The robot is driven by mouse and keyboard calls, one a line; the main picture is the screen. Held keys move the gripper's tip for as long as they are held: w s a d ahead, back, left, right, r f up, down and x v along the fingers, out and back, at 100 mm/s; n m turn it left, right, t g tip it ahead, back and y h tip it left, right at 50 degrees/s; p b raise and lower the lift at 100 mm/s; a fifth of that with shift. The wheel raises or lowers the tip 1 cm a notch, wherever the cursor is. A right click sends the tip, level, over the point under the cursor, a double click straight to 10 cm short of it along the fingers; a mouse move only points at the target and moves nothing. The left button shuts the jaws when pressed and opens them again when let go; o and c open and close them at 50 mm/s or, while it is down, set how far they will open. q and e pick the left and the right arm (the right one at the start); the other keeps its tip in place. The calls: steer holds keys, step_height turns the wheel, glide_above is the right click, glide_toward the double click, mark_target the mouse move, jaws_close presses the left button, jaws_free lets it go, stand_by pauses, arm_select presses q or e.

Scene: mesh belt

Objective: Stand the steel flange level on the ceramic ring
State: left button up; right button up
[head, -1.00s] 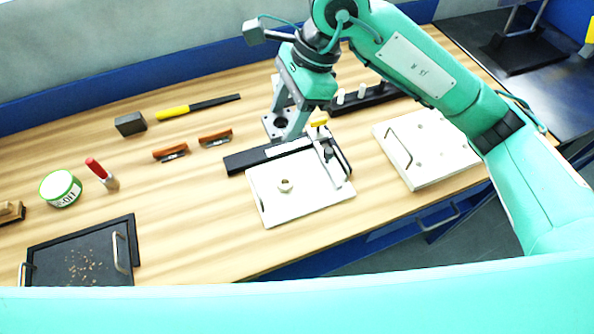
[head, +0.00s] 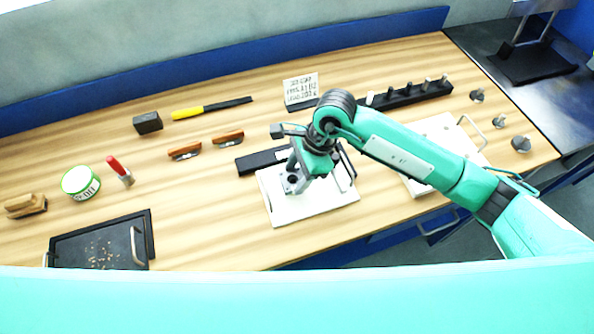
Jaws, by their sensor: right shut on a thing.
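The steel flange (head: 291,181) is a small grey piece at the tips of my right gripper (head: 293,176). The gripper is shut on it, above the left part of a white plate (head: 323,203) in the head view. The ceramic ring is hidden now, behind or under the flange and gripper. I cannot tell whether the flange touches the ring or hangs above it, nor whether it is level. My left gripper is not in view.
A black bar (head: 257,161) lies behind the plate. A second white board (head: 440,133) is partly behind my right arm. A black rack (head: 413,96) with several pegs stands at the back. A dark tray (head: 70,245) is front left. Bare wood lies left of the plate.

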steer(key=shift+f, duration=0.3)
steer(key=shift+f, duration=0.1)
steer(key=shift+f+b, duration=0.1)
steer(key=shift+b, duration=0.2)
steer(key=o, duration=1.2)
steer(key=shift+b+v, duration=1.85)
steer(key=shift+v, duration=4.3)
